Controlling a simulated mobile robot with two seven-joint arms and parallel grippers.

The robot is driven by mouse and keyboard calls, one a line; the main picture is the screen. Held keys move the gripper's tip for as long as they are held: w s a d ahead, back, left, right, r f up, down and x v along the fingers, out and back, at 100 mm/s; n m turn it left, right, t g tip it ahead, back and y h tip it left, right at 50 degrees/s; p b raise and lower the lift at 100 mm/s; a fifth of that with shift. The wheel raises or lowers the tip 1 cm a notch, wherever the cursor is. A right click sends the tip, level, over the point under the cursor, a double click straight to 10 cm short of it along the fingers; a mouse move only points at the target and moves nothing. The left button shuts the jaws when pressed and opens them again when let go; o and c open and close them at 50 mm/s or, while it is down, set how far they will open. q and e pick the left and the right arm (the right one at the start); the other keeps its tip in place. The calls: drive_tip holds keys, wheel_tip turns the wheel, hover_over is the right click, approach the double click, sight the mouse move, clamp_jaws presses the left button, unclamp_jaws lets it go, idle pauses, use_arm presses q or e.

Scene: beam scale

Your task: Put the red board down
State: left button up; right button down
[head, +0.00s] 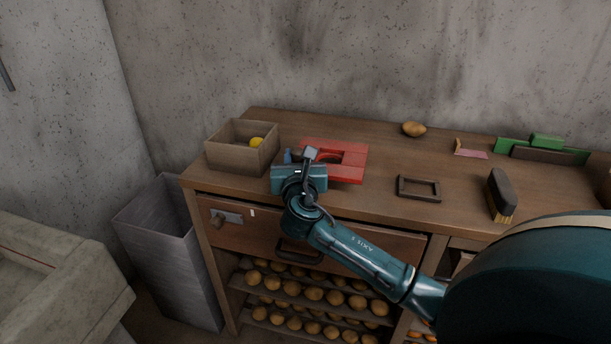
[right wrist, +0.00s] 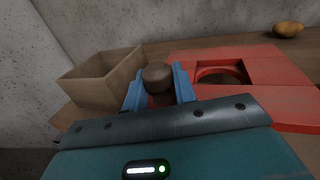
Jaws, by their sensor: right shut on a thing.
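The red board (head: 352,158) is at the left part of the wooden bench top, flat and with a cut-out in it. In the right wrist view the red board (right wrist: 288,97) shows a round opening. My right gripper (head: 296,156) is at the board's left end. In the right wrist view its blue fingers (right wrist: 158,88) are shut on a round brown knob (right wrist: 157,74), with red showing just below it. The board lies level, at or very near the bench top; I cannot tell whether it touches. My left gripper is not in view.
An open wooden box (head: 226,153) with a yellow thing (head: 257,142) stands left of the board. A small dark frame (head: 419,189), a brush (head: 501,194), a potato (head: 413,129) and green blocks (head: 546,141) lie to the right. Bare bench (head: 400,160) lies between.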

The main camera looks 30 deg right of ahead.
drive_tip(key=shift+f+b, duration=0.5)
drive_tip(key=shift+f, duration=1.85)
drive_tip(key=shift+f, duration=0.1)
drive_tip(key=c, duration=1.1)
unclamp_jaws()
